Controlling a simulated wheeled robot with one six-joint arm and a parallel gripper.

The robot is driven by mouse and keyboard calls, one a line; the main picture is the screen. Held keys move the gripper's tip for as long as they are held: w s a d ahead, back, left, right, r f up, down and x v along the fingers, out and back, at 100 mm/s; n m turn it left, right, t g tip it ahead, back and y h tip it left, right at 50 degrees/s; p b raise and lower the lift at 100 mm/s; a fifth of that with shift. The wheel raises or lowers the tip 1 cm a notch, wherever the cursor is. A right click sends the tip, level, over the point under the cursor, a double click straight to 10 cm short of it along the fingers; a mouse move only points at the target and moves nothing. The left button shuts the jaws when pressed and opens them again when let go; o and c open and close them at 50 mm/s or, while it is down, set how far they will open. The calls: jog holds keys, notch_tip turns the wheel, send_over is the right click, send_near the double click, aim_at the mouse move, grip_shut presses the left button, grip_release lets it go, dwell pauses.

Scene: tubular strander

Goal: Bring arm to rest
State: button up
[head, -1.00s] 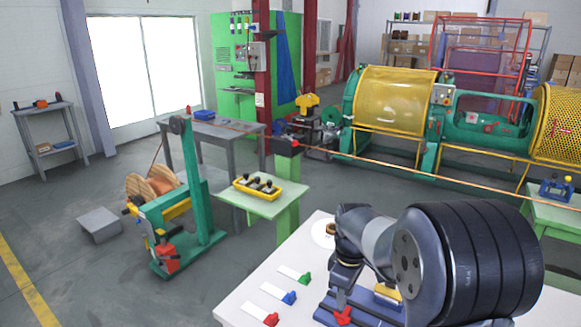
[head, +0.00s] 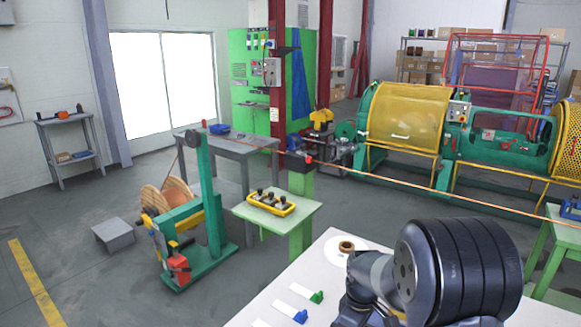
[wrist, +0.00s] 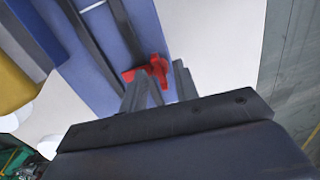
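My arm (head: 455,268) is folded low at the bottom right of the head view, over the white table (head: 262,300). My gripper's end is not visible in the head view. In the wrist view, the two grey fingers of my gripper (wrist: 162,85) stand apart with a gap between them. A red piece (wrist: 150,70) on a blue surface (wrist: 95,50) shows just beyond the fingertips. I cannot tell whether the fingers touch it. No object is clearly held.
A green table (head: 300,215) with a yellow tray (head: 266,203) stands beyond. Grey floor (head: 215,300) is open at the left.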

notch_tip(320, 180, up, 11)
notch_tip(320, 180, down, 10)
jog(key=shift+f, duration=0.55)
jog(key=m+p, duration=0.1)
jog(key=m, duration=0.3)
jog(key=shift+m, duration=0.3)
jog(key=m+p, duration=0.1)
jog(key=m, duration=0.4)
